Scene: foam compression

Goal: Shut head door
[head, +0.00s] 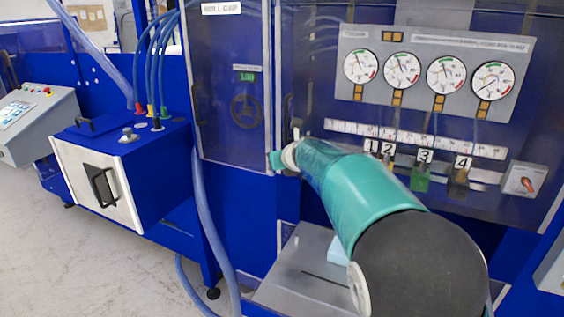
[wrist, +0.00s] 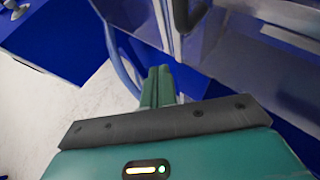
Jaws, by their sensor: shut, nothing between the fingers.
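A tall door panel (head: 230,60) with a "ROLL GAP" label stands left of my arm in the head view. A wide clear panel (head: 520,150) covers the gauges to its right. I cannot tell which of them is the head door. Dark handles show near where they meet; one handle (wrist: 187,14) is at the top of the wrist view. My gripper (head: 275,160) is at the lower right corner of the ROLL GAP panel; contact cannot be told. In the wrist view my gripper's fingers (wrist: 159,84) are together and empty, below the handle.
Several round gauges (head: 425,73) and numbered tags (head: 424,156) are behind the clear panel. A blue box (head: 120,165) with a white front and black handle juts out at left. Blue hoses (head: 212,225) hang between it and the machine. A grey tray (head: 310,270) lies below my arm.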

